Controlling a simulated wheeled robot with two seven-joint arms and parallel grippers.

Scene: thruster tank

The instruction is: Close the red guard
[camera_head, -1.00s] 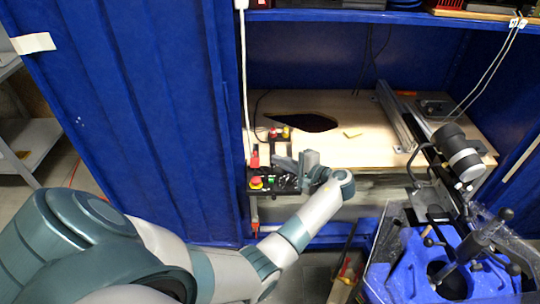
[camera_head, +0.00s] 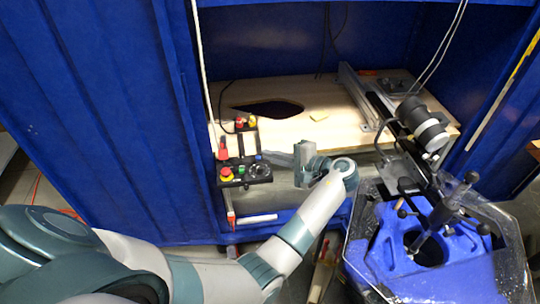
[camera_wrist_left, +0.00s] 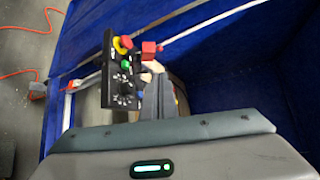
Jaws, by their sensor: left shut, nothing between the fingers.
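The red guard (camera_head: 222,149) is a small red block at the left end of the black control panel (camera_head: 236,182), standing up from it. It also shows in the left wrist view (camera_wrist_left: 149,48), sticking out past the panel's right edge; its exact tilt is hard to tell. My left gripper (camera_head: 299,153) is shut and empty, to the right of the panel and apart from the guard. In the left wrist view its fingers (camera_wrist_left: 158,100) are together, just below the guard and beside the panel. My right gripper is not in view.
A red emergency button with a yellow base (camera_head: 226,174) sits on the panel near the guard. Behind is a wooden worktop (camera_head: 290,125) with a dark cut-out. A blue machine (camera_head: 430,270) with a clear cover stands at the right. A blue door (camera_head: 110,120) fills the left.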

